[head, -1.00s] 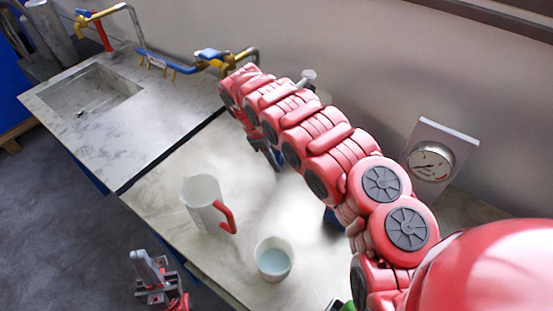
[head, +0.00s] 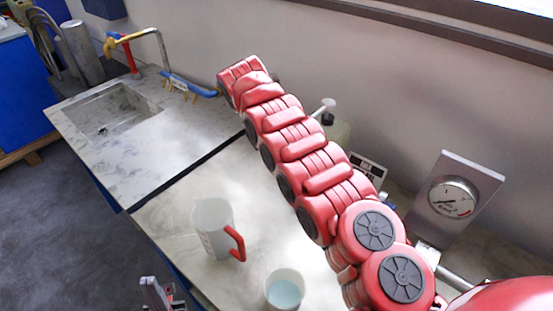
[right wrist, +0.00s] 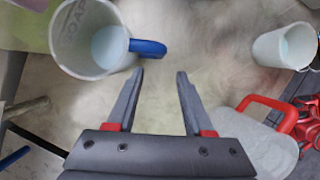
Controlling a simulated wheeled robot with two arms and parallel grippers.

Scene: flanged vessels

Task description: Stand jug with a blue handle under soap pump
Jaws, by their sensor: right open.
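The jug with a blue handle (right wrist: 88,42) stands at the upper left in the right wrist view, with pale blue liquid inside. My right gripper (right wrist: 160,76) is open and empty. Its fingertips are just below and beside the blue handle, apart from it in the picture. In the head view my right arm hides this jug and the right gripper. The soap pump (head: 326,107) shows behind the arm as a pale head on a greenish bottle; the arm covers its lower part. My left gripper (head: 160,296) is cut off at the bottom of the head view.
A jug with a red handle (head: 213,230) and a white cup of bluish liquid (head: 284,291) stand on the counter (head: 180,205). A gauge on a plate (head: 452,196) stands at the right. A sink (head: 115,110) and tap lie at the back left.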

